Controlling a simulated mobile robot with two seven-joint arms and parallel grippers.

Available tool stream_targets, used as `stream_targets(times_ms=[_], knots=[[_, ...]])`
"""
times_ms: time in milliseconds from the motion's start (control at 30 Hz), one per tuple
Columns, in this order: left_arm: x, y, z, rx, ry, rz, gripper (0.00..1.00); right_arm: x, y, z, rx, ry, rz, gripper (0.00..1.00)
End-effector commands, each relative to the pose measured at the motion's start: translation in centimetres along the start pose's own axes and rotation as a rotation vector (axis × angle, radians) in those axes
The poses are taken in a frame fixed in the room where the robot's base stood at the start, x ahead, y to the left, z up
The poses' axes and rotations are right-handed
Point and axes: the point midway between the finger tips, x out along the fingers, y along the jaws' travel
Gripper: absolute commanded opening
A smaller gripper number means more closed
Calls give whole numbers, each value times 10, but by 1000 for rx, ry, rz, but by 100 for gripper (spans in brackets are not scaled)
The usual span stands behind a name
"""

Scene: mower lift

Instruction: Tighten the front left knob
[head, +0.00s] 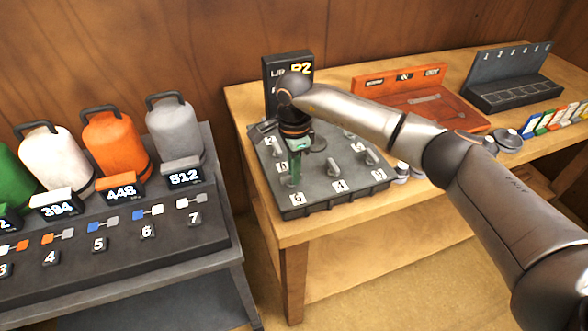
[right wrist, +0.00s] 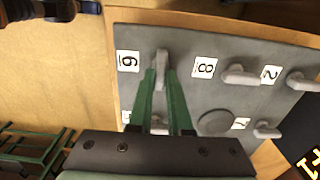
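A dark grey panel (head: 322,196) with several light grey lever-like knobs and white number labels stands on the wooden table. My right gripper (head: 294,180) points down over the panel's left front part. In the right wrist view, its green fingers (right wrist: 161,75) lie on either side of a grey knob (right wrist: 162,62), next to a label that reads 6 or 9. The fingers are narrowly spaced; whether they press on the knob is unclear. The gripper partly hides this knob in the head view.
A black sign (head: 275,66) stands behind the panel. An orange tray (head: 440,118) and a dark slotted rack (head: 512,92) are to the right. Round metal pieces (head: 508,140) lie near the table's front edge. A dark stand (head: 120,230) with coloured canisters is on the left.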

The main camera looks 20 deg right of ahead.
Motion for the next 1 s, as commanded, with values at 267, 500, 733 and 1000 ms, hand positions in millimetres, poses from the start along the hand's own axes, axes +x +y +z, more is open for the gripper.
stream_targets(times_ms=[267,500,733,1000], knots=[[0,0,0,0,0,0,95,0,0,0,0,0,0,0],[0,0,0,0,0,0,95,0,0,0,0,0,0,0],[1,0,1,0,0,0,95,0,0,0,24,0,-1,0],[4,0,5,0,0,0,95,0,1,0,161,-1,-1,0]])
